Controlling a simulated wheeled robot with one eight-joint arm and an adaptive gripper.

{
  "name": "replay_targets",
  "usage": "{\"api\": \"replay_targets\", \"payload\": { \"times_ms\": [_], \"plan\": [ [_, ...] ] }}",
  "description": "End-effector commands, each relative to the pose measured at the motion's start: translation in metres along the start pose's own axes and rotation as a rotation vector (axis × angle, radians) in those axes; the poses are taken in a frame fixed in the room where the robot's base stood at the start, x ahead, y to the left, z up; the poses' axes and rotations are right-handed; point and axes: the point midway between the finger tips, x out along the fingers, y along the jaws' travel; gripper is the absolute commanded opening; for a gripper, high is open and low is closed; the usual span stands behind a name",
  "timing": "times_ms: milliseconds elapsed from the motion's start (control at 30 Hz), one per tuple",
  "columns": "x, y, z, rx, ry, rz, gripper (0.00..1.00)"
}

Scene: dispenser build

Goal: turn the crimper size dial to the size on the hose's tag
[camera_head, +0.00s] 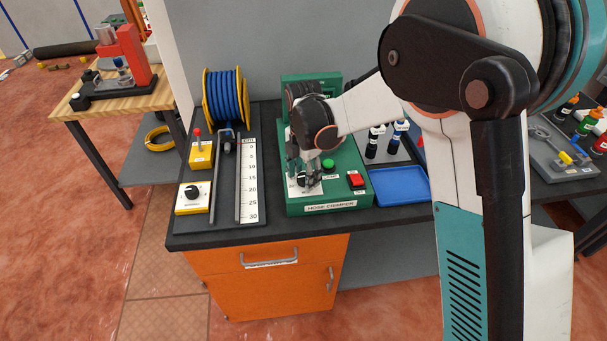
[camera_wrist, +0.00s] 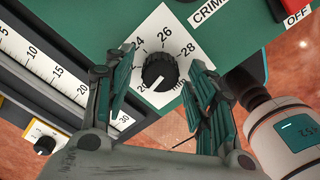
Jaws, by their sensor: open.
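The green hose crimper (camera_head: 330,207) stands on the dark bench in the head view. Its black size dial (camera_wrist: 160,70) sits on a white plate (camera_wrist: 190,35) in the wrist view. I read 24, 26 and 28 around the dial; lower marks are partly hidden, and I cannot tell which number it points at. My gripper (camera_wrist: 158,98) is open, with one finger on each side of the dial; I cannot tell whether they touch it. In the head view my gripper (camera_head: 308,172) is over the crimper's front left and covers much of the dial. I cannot make out a hose tag.
The crimper has a green button (camera_head: 328,163) and a red OFF switch (camera_head: 356,180). To its left are a cm ruler (camera_head: 249,180), a yellow dial box (camera_head: 193,198) and a blue hose reel (camera_head: 226,95). A blue tray (camera_head: 402,186) lies to its right.

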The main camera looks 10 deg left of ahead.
Motion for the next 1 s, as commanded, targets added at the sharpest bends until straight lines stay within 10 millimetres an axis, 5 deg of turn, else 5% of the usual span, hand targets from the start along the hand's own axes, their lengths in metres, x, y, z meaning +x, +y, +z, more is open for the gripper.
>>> {"api": "replay_targets", "payload": {
  "times_ms": [100,300,667,1000],
  "plan": [
    [-0.0003,0.0000,0.0000,0.000,0.000,0.000,0.46],
    [-0.0003,0.0000,0.0000,0.000,0.000,0.000,0.07],
    [-0.0003,0.0002,0.0000,0.035,0.000,0.000,0.07],
    [0.0000,0.0006,0.0001,0.252,0.000,0.001,0.07]
  ]
}}
